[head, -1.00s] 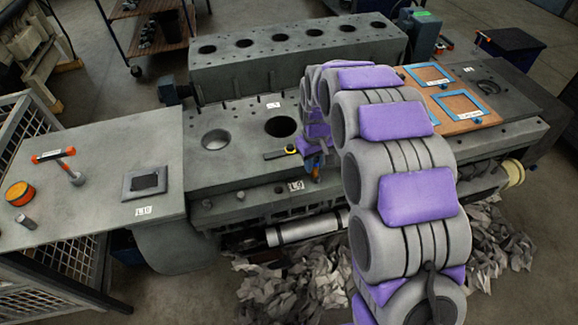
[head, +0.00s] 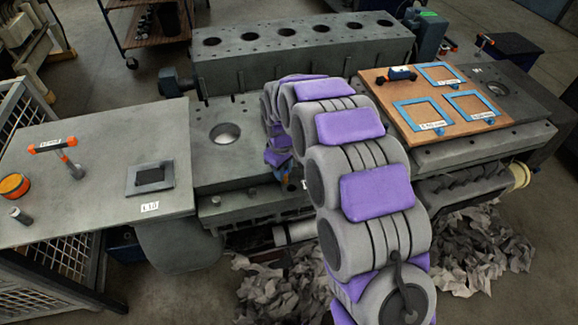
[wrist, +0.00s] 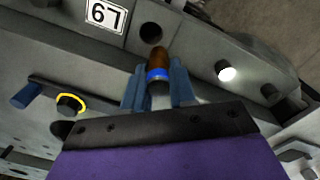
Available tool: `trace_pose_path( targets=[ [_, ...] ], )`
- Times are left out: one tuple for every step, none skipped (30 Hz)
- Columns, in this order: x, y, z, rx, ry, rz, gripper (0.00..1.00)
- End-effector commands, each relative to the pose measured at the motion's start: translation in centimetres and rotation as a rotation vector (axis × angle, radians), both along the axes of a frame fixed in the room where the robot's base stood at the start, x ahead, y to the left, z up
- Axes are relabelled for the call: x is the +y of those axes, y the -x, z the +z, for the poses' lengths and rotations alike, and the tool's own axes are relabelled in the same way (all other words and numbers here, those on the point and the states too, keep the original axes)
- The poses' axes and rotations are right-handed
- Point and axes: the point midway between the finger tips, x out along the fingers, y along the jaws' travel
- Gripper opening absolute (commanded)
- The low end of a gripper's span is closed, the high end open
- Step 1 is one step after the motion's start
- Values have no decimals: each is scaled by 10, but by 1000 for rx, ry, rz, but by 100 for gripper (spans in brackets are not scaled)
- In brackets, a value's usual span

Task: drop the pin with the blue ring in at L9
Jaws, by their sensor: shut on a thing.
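In the wrist view, my gripper (wrist: 159,88) has its blue fingers shut on the pin with the blue ring (wrist: 157,73). The pin has a brown tip pointing away from my gripper and a blue band near the fingers. The L9 label (wrist: 104,14) shows upside down on a grey face. A dark round hole (wrist: 151,36) lies beside the label, just beyond the pin's tip in the picture. The tip appears outside the hole; the exact gap is unclear. In the head view, my gripper (head: 288,183) is at the block's front, largely hidden by my arm.
A dark tool with a yellow ring (wrist: 70,103) lies left of my gripper in the wrist view. A shiny round stud (wrist: 226,71) is to the right. In the head view, a wooden board with blue frames (head: 440,105) lies right and a grey table (head: 95,180) stands left.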

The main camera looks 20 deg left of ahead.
Motion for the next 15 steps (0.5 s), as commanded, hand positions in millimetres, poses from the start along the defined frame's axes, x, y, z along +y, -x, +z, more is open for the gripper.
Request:
trace_pose_path(
  targets=[
    [-2,3,-8,12,-10,-1,0],
    [-4,4,-10,15,-11,-1,0],
    [-7,4,-12,17,-13,-1,0],
    [-9,4,-13,17,-15,-1,0],
    [-11,4,-14,18,-15,-1,0],
    [-13,5,-15,21,-13,-2,0],
    [-14,5,-16,23,-12,-3,0],
    [-14,5,-16,24,-11,-4,0],
    [-14,4,-15,22,-12,-4,0],
    [-13,4,-15,20,-12,-4,0],
    [-12,4,-15,19,-12,-3,0],
    [-10,4,-14,18,-11,-3,0],
    [-9,4,-14,16,-10,-2,0],
    [-7,4,-14,15,-9,-2,0],
    [-5,5,-14,14,-8,-2,0]
  ],
)
